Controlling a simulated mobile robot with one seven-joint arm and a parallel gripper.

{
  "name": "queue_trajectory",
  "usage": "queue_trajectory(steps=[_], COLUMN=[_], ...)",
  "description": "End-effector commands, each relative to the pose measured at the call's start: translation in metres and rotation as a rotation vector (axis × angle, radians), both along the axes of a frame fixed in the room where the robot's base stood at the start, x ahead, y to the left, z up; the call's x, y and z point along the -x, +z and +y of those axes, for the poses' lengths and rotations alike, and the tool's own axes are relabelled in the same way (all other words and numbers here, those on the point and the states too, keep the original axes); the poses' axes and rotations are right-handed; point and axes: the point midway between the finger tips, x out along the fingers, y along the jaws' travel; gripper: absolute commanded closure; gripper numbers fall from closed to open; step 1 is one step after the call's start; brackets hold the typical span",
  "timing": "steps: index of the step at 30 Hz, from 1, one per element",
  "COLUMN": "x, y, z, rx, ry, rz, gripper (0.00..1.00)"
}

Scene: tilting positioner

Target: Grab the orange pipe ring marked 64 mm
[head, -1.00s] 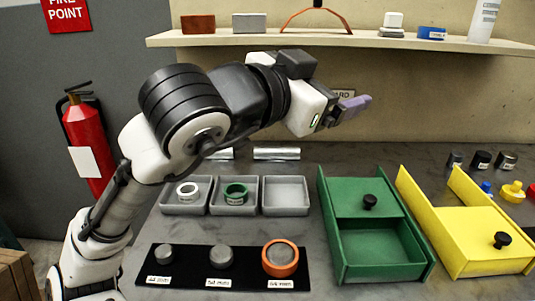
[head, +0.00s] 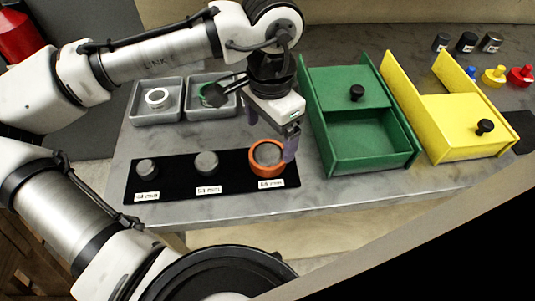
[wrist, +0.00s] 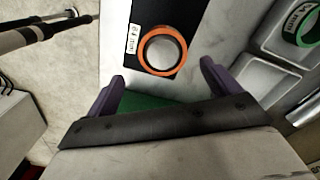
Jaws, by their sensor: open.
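The orange pipe ring (head: 265,172) sits on the black mat (head: 230,189) at its right end, around a grey round post (head: 267,153). One finger is mostly hidden there.
Two more grey posts (head: 147,167) (head: 207,162) stand bare on the mat. Grey trays behind hold a white ring (head: 158,98) and a green ring (head: 213,94). A green box (head: 360,164) stands close on the right, a yellow box (head: 465,143) beyond it.

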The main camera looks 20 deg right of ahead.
Motion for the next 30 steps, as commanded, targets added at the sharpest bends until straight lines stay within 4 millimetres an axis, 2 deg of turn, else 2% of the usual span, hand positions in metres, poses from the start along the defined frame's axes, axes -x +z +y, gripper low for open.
queue_trajectory(steps=[8,15,18,26,30], x=[-0.001,-0.004,-0.004,-0.004,-0.004], y=[-0.021,-0.054,-0.062,-0.065,-0.065], z=[0.001,0.003,0.003,0.002,0.002], rx=[0.001,0.0,0.001,0.003,0.003], ry=[0.0,-0.001,-0.001,-0.001,-0.001], rz=[0.0,0.0,0.0,-0.002,-0.002], gripper=[0.11,0.11,0.11,0.11,0.3])
